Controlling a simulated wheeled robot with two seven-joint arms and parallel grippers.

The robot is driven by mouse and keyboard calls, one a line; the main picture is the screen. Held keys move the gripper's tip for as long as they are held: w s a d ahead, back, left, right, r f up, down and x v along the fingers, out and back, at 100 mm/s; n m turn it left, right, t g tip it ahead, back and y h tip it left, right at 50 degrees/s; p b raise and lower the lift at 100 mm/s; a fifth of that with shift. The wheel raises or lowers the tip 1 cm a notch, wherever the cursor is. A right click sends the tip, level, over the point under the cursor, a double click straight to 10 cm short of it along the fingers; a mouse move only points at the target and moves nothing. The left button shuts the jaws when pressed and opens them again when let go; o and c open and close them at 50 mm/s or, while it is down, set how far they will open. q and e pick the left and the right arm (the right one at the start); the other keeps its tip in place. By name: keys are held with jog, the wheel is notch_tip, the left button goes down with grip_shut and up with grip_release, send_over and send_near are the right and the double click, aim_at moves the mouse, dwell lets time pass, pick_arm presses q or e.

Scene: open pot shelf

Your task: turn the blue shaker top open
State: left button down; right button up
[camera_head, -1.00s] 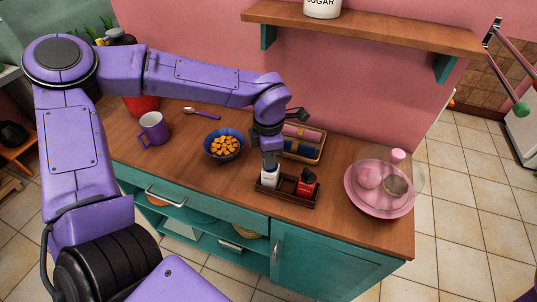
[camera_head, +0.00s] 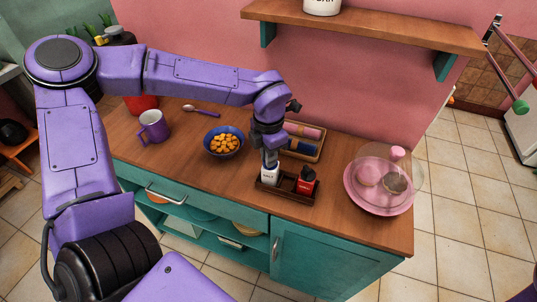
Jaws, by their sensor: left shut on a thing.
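A white shaker (camera_head: 269,176) with a dark label stands upright in the left part of a small dark wooden tray (camera_head: 288,195) on the counter. My left gripper (camera_head: 270,161) points down and is shut on the top of this shaker. The fingers hide most of the top, so its blue colour and how far it is turned are hard to tell. A red shaker (camera_head: 306,182) with a dark top stands beside it in the same tray. My right gripper is not in view.
A blue bowl of orange-brown pieces (camera_head: 223,141), a purple mug (camera_head: 154,127) and a spoon (camera_head: 202,110) lie to the left. A tray of rolled cloths (camera_head: 303,141) is behind the arm. A pink plate (camera_head: 372,205) under a clear dome is right. A shelf (camera_head: 365,28) hangs above.

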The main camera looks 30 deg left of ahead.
pick_arm(q)
jog(key=c, duration=1.1)
grip_release()
jog(key=shift+c, duration=0.2)
notch_tip(320, 180, up, 11)
jog(key=b, duration=0.1)
jog(key=shift+f, duration=0.2)
jog(key=shift+a+f, duration=0.1)
